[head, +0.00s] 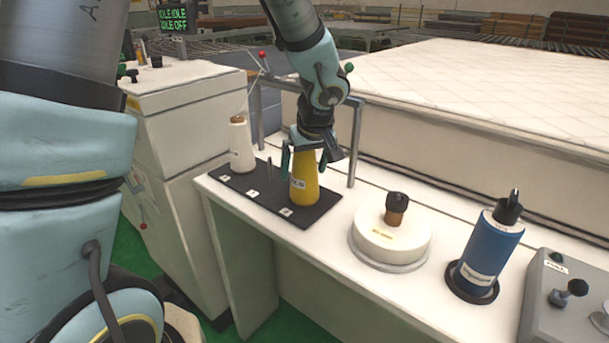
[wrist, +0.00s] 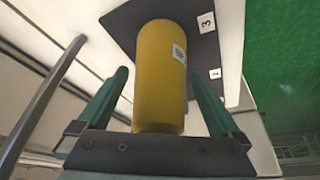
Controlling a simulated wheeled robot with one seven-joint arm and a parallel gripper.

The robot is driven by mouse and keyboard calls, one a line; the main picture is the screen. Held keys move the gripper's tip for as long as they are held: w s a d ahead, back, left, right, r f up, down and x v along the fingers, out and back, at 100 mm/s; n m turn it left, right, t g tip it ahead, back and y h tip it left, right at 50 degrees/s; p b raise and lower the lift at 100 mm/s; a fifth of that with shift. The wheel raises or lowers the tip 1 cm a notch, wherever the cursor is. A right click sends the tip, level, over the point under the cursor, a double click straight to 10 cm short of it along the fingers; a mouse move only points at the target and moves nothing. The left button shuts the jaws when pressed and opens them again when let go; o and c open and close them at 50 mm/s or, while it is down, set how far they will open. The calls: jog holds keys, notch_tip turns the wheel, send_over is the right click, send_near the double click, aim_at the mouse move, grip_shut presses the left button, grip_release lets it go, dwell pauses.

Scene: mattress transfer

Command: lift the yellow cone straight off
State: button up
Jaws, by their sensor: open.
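The yellow cone (head: 305,184) stands upright on the right end of a black base strip (head: 246,200) on the white bench, with a white label on its side. My gripper (head: 304,163) is above and around its upper part, pointing down. In the wrist view the yellow cone (wrist: 160,75) lies between the two green fingers of my gripper (wrist: 158,95). The fingers are apart, with a visible gap on each side of the cone. The peg under the cone is hidden.
A white cone (head: 241,146) stands at the strip's left end, and a bare peg (head: 269,170) stands between the cones. A grey metal frame (head: 357,140) rises close behind my gripper. A round white container (head: 390,240) and a blue bottle (head: 486,250) stand to the right.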

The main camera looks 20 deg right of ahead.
jog(key=shift+c, duration=0.3)
grip_shut()
dwell(0.6)
